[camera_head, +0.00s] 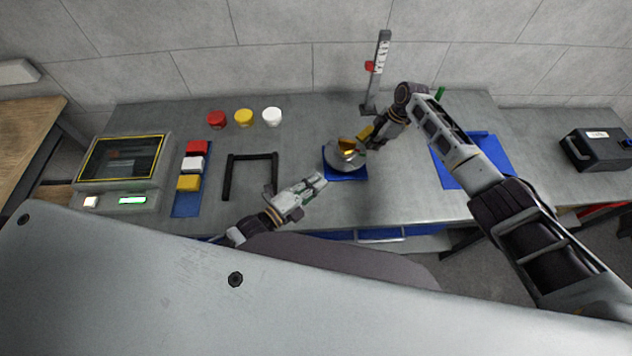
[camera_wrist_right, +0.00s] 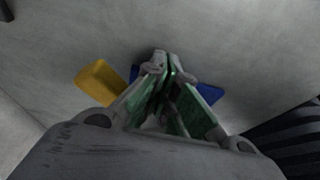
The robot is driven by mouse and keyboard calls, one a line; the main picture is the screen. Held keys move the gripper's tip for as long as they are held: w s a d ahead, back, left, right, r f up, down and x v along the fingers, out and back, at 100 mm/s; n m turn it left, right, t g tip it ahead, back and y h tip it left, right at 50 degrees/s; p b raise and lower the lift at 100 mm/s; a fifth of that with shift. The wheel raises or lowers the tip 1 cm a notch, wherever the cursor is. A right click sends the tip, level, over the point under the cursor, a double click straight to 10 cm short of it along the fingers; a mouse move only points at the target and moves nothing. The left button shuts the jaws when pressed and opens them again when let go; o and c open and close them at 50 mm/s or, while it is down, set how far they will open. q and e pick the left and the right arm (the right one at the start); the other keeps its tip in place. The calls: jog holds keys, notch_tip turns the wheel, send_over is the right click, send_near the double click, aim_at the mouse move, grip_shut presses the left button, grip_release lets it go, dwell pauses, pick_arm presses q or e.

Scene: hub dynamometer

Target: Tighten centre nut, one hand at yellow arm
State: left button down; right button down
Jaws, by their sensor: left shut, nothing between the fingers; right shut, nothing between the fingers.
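The silver round hub (camera_head: 336,158) sits on a blue base (camera_head: 347,177) at the middle of the bench. A gold-coloured centre nut (camera_head: 346,143) shows on its top. The yellow arm (camera_head: 366,131) sticks out at the hub's back right; a yellow bar (camera_wrist_right: 100,82) shows at the left in the right wrist view. My right gripper (camera_head: 374,142) is shut and empty, close beside the hub's right side and the yellow arm. Its closed fingertips (camera_wrist_right: 167,58) appear apart from the yellow bar. My left gripper (camera_head: 322,179) is shut and empty, just front-left of the hub.
A black frame (camera_head: 229,172) stands left of my left gripper. A grey upright scale with a red marker (camera_head: 381,62) stands behind the hub. Coloured blocks (camera_head: 194,164), round caps (camera_head: 244,117) and a display box (camera_head: 122,160) are at left. A blue mat (camera_head: 497,150) and black case (camera_head: 590,150) are at right.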

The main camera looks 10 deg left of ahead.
jog(key=shift+p+v, duration=0.75)
jog(key=shift+v, duration=0.2)
jog(key=shift+s+r, duration=0.25)
jog(key=shift+r, duration=0.75)
jog(key=shift+s+a+p+v, duration=0.1)
jog(key=shift+s+p+v, duration=0.1)
jog(key=shift+v, duration=0.9)
jog(key=shift+s+a+p+v, duration=0.1)
jog(key=shift+s+a+v, duration=0.05)
jog(key=shift+v, duration=1)
jog(key=shift+r, duration=0.15)
